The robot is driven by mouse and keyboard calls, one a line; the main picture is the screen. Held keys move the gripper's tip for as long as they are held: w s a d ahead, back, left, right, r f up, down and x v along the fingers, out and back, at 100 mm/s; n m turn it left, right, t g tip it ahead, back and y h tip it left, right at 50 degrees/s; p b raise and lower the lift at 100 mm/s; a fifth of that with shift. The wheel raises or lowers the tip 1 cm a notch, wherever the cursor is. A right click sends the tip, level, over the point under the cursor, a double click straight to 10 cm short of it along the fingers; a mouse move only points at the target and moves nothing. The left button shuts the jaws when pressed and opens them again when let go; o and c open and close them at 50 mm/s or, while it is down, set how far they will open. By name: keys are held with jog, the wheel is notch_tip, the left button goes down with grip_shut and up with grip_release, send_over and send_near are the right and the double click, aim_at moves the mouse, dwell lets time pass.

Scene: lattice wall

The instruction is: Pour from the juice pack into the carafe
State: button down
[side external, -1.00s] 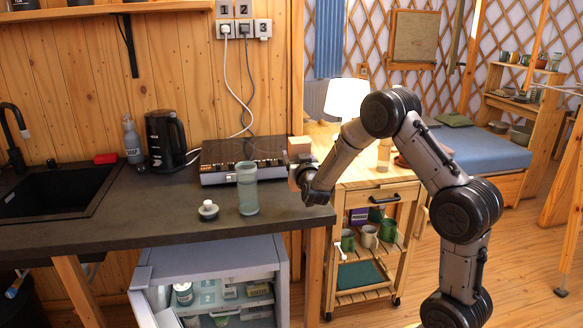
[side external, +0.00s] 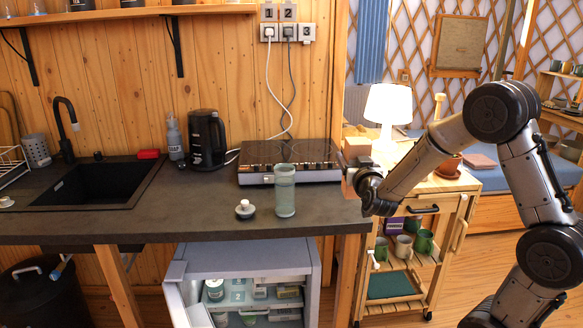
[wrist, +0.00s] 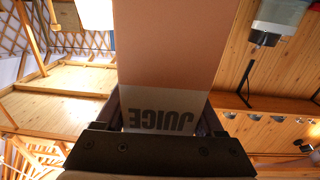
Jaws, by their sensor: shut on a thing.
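My gripper (side external: 359,171) is shut on the juice pack (side external: 351,188), an orange-brown carton. It holds the pack about upright near the counter's right end. In the wrist view the pack (wrist: 172,45) fills the middle, with a pale band reading JUICE upside down between the fingers (wrist: 165,112). The carafe (side external: 285,192) is a tall, pale greenish see-through vessel. It stands upright on the counter, left of the pack and apart from it. Its top looks open. The pack's opening cannot be made out.
A cooktop (side external: 288,172) lies behind the carafe, left of the pack. A black kettle (side external: 207,140), a bottle (side external: 174,138) and a sink (side external: 95,185) are further left. A wooden cart (side external: 430,185) with a lamp stands right. The counter front (side external: 190,218) is clear.

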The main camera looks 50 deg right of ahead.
aim_at(352, 138)
jog(key=shift+r, duration=0.1)
jog(key=r, duration=0.5)
jog(key=shift+w+r, duration=0.1)
jog(key=shift+w, duration=0.25)
jog(key=w+a+n+t+y, duration=0.25)
jog(key=w+a, duration=0.45)
jog(key=w, duration=0.6)
jog(key=w+a+n+t+y, duration=0.25)
jog(key=w+a, duration=0.35)
jog(key=w, duration=0.7)
notch_tip(352, 138, down, 13)
jog(key=shift+s+r+g+y, duration=0.15)
jog(key=shift+s+g+y, duration=0.2)
jog(key=shift+g+y, duration=0.05)
jog(key=c, duration=0.6)
grip_release()
jog(key=shift+a, duration=0.1)
grip_shut()
